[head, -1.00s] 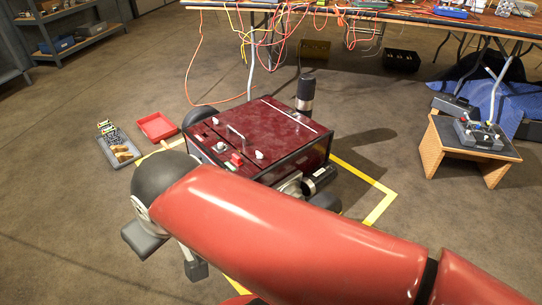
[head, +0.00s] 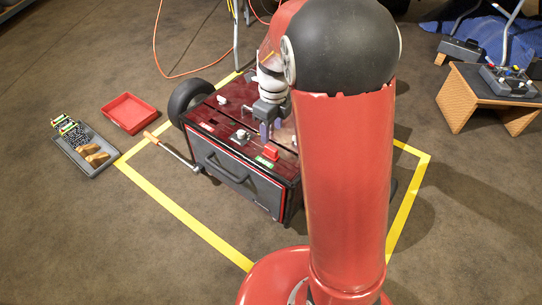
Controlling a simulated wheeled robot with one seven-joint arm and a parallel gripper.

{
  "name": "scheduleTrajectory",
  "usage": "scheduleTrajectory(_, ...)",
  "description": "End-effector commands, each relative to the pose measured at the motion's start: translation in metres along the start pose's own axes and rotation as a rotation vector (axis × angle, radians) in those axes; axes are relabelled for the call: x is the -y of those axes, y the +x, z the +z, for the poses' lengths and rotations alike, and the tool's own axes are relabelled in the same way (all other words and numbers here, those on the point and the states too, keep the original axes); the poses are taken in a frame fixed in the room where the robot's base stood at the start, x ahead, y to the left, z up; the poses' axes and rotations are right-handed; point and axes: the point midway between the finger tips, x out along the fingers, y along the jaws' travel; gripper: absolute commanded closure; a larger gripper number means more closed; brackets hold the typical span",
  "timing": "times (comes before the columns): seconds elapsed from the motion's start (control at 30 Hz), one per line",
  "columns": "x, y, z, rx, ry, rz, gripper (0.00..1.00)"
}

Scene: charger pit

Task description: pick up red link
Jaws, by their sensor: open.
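The red link (head: 270,154) is a small red block on the top of the dark red box (head: 217,112), near its front edge, just behind a green label. My gripper (head: 267,132) points down over the box top, a little above and behind the red link in the picture. Its purplish fingers are apart and hold nothing that I can see. My arm hides the right part of the box.
White knobs stand on the box top, one (head: 242,136) left of the red link. A crank handle (head: 172,148) sticks out left. A red tray (head: 129,113) and a grey tray (head: 83,150) lie on the floor at left. Yellow tape (head: 190,219) surrounds the box.

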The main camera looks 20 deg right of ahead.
Motion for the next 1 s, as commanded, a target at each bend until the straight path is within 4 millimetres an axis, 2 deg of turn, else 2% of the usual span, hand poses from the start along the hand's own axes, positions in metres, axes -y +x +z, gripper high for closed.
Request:
scheduleTrajectory(0.13,0.003,0.017,0.003,-0.014,0.065,0.005,0.49)
scheduleTrajectory(0.47,0.003,0.050,0.001,-0.014,0.067,0.005,0.49)
scheduleTrajectory(0.7,0.001,0.085,0.000,-0.014,0.066,0.005,0.49)
scheduleTrajectory(0.93,0.002,0.086,0.000,-0.011,0.065,0.003,0.49)
scheduleTrajectory(1.0,0.002,0.086,0.000,-0.012,0.065,0.003,0.56)
